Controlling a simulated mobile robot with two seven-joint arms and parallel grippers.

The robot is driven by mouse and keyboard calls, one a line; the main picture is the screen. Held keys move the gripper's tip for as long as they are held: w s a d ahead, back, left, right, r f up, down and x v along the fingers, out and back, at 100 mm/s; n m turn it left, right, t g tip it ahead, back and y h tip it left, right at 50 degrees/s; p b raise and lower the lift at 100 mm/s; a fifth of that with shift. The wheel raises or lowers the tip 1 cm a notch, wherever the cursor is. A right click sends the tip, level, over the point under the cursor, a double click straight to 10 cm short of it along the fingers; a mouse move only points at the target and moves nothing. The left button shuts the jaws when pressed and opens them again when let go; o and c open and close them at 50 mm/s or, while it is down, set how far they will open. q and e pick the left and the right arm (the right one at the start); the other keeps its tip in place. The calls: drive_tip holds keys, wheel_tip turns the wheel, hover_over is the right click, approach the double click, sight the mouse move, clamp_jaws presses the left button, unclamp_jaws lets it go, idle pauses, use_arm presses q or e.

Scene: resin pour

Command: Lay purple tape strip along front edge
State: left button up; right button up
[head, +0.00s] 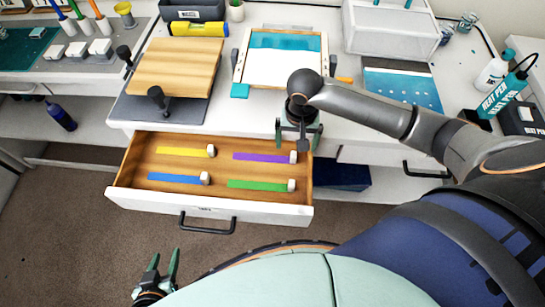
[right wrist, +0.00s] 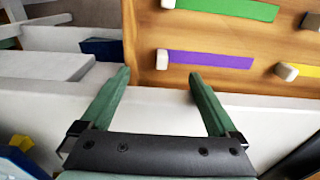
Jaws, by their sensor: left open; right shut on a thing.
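The purple tape strip (head: 260,157) lies in the open drawer (head: 185,165), with a pale block at its right end. It also shows in the right wrist view (right wrist: 210,60), beyond my fingertips. My right gripper (head: 299,142) is above the drawer's back right corner, at the table's front edge. Its fingers (right wrist: 160,78) are apart, and I see nothing between them. My left gripper (head: 163,258) is open and empty, low in front of the drawer. A wood-framed white panel (head: 270,74) with a teal band along its back lies on the table.
Yellow (head: 183,152), blue (head: 173,178) and green (head: 257,184) strips share the drawer. A wooden board (head: 175,66) stands left of the panel. A blue sheet (head: 400,88), bottle (head: 492,72) and heat pen box (head: 506,94) are at the right.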

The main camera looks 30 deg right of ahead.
drive_tip(key=shift+s+a+f+g, duration=0.3)
drive_tip(key=shift+s+a+f, duration=0.3)
drive_tip(key=shift+s, duration=0.1)
drive_tip(key=shift+c, duration=1.4)
drive_tip(key=o, duration=1.1)
drive_tip(key=shift+w, duration=0.1)
drive_tip(key=shift+c, duration=0.2)
wheel_tip(320, 180, up, 14)
drive_tip(key=shift+w+d+f, duration=0.2)
drive_tip(key=shift+w, duration=0.05)
